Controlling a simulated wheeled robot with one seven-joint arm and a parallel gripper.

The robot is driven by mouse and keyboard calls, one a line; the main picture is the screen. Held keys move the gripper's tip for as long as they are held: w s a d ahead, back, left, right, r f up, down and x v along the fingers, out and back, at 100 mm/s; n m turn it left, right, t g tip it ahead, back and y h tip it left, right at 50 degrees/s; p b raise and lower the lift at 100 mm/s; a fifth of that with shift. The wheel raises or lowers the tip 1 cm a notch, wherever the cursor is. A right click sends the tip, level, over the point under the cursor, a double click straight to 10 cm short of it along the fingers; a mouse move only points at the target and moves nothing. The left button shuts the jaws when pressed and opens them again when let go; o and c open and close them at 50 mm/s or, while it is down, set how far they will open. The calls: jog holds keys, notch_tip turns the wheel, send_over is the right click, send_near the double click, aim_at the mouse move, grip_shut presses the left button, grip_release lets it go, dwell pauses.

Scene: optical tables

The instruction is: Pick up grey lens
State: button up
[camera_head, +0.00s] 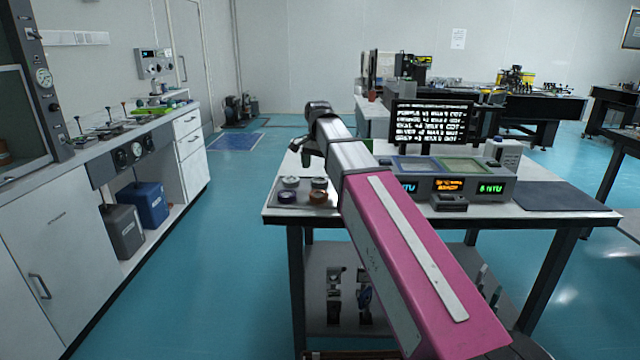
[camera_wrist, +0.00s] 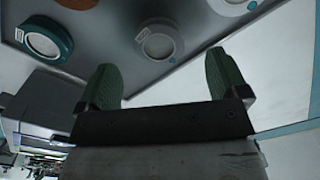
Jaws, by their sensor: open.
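The grey lens (camera_wrist: 158,42) is a pale grey round disc lying on a dark grey tray (camera_wrist: 105,35) in the wrist view. My gripper (camera_wrist: 160,78) has its two green fingers spread wide apart and nothing between them. The lens shows just beyond the fingertips, roughly centred in the gap. A teal-rimmed lens (camera_wrist: 45,42) lies to its left. In the head view my gripper (camera_head: 306,152) hangs above the back of the tray (camera_head: 277,203), pointing down.
The tray sits at the left end of a white table (camera_head: 410,207). A brown-rimmed disc (camera_wrist: 77,3) shows at the wrist view's top edge. Right of my arm stand an instrument with lit displays (camera_head: 455,185), a monitor (camera_head: 432,120) and a dark mat (camera_head: 555,197).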

aim_at(319, 180)
notch_tip(319, 180, down, 5)
jog(key=shift+d+r, duration=0.1)
jog(key=shift+c, duration=0.2)
jog(key=c, duration=1)
